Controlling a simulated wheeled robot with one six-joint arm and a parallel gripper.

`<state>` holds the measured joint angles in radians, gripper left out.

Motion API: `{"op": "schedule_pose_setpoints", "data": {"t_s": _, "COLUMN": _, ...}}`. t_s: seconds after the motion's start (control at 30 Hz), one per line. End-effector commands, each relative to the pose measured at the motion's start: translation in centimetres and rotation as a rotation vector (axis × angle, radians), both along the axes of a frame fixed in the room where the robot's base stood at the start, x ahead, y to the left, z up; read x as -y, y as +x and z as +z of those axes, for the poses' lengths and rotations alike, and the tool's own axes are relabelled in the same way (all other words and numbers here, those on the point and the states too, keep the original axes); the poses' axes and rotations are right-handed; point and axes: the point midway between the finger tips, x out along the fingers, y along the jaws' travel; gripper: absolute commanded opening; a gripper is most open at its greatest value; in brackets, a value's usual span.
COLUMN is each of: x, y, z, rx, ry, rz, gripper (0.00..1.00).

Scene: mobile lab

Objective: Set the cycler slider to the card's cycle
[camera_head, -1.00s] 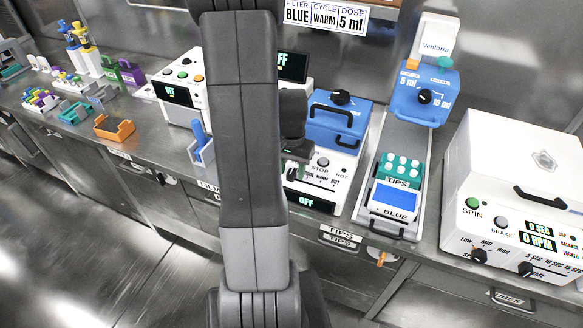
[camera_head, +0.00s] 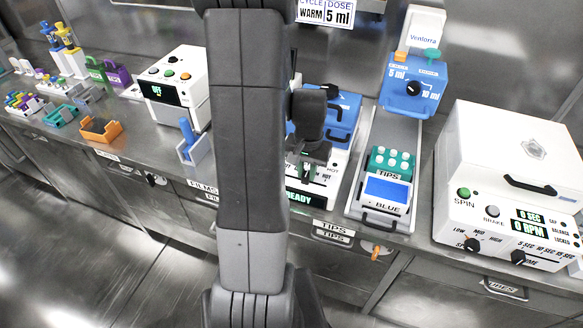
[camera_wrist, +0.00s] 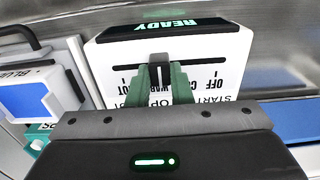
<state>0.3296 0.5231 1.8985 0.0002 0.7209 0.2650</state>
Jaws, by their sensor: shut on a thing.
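The card (camera_head: 325,12) at the top of the head view reads CYCLE WARM and DOSE 5 ml; my arm hides its left part. The cycler (camera_head: 330,165) is a white machine with a blue lid, partly behind my arm. Its display (camera_wrist: 166,27) reads READY in green and looks upside down in the wrist view. My gripper (camera_wrist: 160,80) is shut with its green fingers around the dark slider knob (camera_wrist: 160,59). The knob stands left of the OFF and C lettering, by the WARM label; my fingers cover part of the lettering.
A tray (camera_head: 378,225) with teal tips and a blue-screen box marked BLUE stands right of the cycler. A white spinning machine (camera_head: 500,150) is farther right. A blue dispenser (camera_head: 412,85) stands behind the tray. A white machine (camera_head: 178,75) stands left of my arm.

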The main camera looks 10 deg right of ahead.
Motion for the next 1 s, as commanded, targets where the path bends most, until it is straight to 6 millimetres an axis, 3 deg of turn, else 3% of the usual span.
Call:
{"op": "schedule_pose_setpoints", "data": {"t_s": 0.43, "x": 0.9, "y": -0.5, "z": 0.1, "rx": 0.003, "ry": -0.002, "rz": 0.002, "gripper": 0.00}}
{"op": "schedule_pose_setpoints", "data": {"t_s": 0.47, "x": 0.9, "y": -0.5, "z": 0.1, "rx": 0.003, "ry": -0.002, "rz": 0.002, "gripper": 0.25}}
{"op": "schedule_pose_setpoints", "data": {"t_s": 0.57, "x": 0.9, "y": -0.5, "z": 0.1, "rx": 0.002, "ry": -0.002, "rz": 0.001, "gripper": 0.42}}
{"op": "schedule_pose_setpoints", "data": {"t_s": 0.87, "x": 0.8, "y": -0.5, "z": 0.2, "rx": 0.002, "ry": -0.001, "rz": 0.001, "gripper": 0.42}}
{"op": "schedule_pose_setpoints", "data": {"t_s": 1.0, "x": 0.9, "y": -0.4, "z": 1.3, "rx": 0.005, "ry": -0.002, "rz": 0.001, "gripper": 0.42}}
